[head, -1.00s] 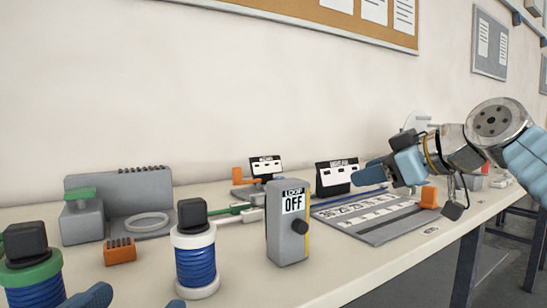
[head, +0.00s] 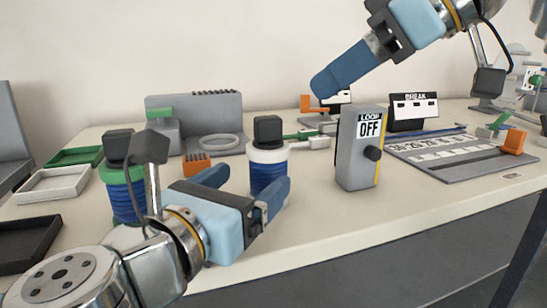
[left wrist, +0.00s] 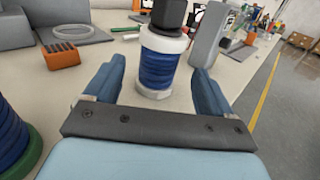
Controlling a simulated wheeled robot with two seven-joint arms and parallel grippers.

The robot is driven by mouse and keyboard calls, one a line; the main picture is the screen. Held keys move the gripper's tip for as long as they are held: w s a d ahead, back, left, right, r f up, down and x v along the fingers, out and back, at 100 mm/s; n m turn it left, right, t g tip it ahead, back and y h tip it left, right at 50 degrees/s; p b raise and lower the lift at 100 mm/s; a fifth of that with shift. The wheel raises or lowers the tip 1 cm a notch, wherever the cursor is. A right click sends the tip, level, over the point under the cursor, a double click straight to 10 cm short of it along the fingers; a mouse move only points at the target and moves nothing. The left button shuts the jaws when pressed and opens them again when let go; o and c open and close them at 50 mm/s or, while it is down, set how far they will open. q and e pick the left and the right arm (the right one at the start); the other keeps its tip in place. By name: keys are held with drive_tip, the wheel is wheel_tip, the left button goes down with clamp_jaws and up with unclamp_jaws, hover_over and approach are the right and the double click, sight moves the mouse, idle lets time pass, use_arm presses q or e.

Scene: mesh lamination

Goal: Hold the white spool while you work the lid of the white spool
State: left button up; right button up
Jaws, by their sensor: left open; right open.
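The white spool (head: 268,177) stands upright on the table, with white flanges, a blue winding and a black block-shaped lid (head: 268,129) on top. My left gripper (head: 252,178) is open, low at the spool, with one finger on each side of it. In the left wrist view the spool (left wrist: 157,68) stands between and just beyond the fingertips, with gaps on both sides and nothing gripped. My right gripper (head: 322,84) is open and empty, high above the table to the right of the spool; its fingers overlap in this view.
A green-flanged blue spool (head: 122,190) stands behind my left wrist. A grey LOOP OFF box (head: 360,150) stands right of the white spool. An orange block (head: 196,163) and a grey fixture (head: 215,118) are behind. Trays (head: 50,184) lie left.

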sight(260, 173)
use_arm(q)
drive_tip(key=x, duration=0.6)
drive_tip(key=shift+w+d, duration=0.15)
drive_tip(key=shift+w, duration=0.2)
drive_tip(key=shift+c, duration=0.2)
drive_tip(key=c, duration=1.5)
drive_tip(key=shift+o, duration=0.2)
